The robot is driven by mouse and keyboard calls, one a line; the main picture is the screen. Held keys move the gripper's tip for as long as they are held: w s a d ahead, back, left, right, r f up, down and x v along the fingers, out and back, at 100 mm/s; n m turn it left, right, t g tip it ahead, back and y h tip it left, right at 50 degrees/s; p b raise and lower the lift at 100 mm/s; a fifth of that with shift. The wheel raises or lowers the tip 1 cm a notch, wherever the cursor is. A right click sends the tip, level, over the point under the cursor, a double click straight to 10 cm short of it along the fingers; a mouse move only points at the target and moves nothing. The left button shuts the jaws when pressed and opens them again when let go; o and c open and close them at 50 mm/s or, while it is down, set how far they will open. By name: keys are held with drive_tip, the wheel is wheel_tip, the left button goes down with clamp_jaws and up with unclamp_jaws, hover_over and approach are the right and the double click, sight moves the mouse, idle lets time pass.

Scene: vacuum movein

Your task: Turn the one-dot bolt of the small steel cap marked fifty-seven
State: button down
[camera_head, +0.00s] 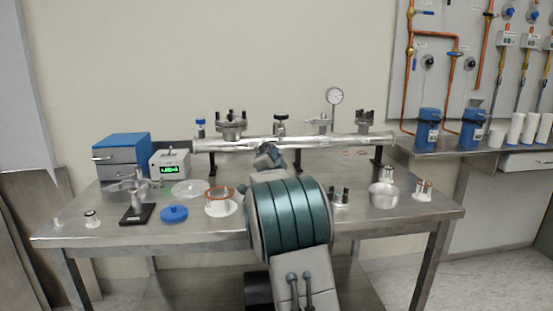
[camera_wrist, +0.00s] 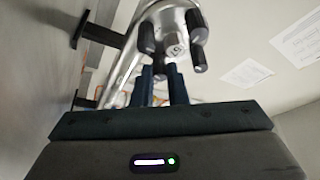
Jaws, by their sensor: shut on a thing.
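In the wrist view the small steel cap (camera_wrist: 174,44) marked 57 faces me at the end of the metal pipe, with several dark bolts around its rim. My gripper (camera_wrist: 164,72) has its two blue fingers closed around the near dark bolt (camera_wrist: 159,63), at the cap's lower edge. The dots on the bolts are too small to read, so I cannot tell which bolt this is. In the head view my arm covers the fingertips and this cap below the long pipe (camera_head: 225,145).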

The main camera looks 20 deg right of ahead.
drive_tip(key=c, duration=1.4)
unclamp_jaws()
drive_tip(key=shift+c, duration=0.2)
drive_tip(key=shift+r+p, duration=0.15)
drive_tip(key=shift+p, duration=0.2)
drive_tip(key=s+a+r+n+g+y+p, duration=0.1)
drive_tip(key=s+a+r+g+y+p, duration=0.1)
drive_tip(key=s+a+p, duration=0.5)
drive_tip(key=s+a+r+n+g+y+p, duration=0.2)
drive_tip(key=s+a+r+y+p, duration=0.2)
drive_tip(key=s+a+y+p, duration=0.2)
drive_tip(key=s+a+r+n+g+y+p, duration=0.2)
drive_tip(key=s+a+r+g+y+p, duration=0.1)
drive_tip(key=s+a+p, duration=0.5)
drive_tip(key=s+r+y+p, duration=0.1)
drive_tip(key=s, duration=0.2)
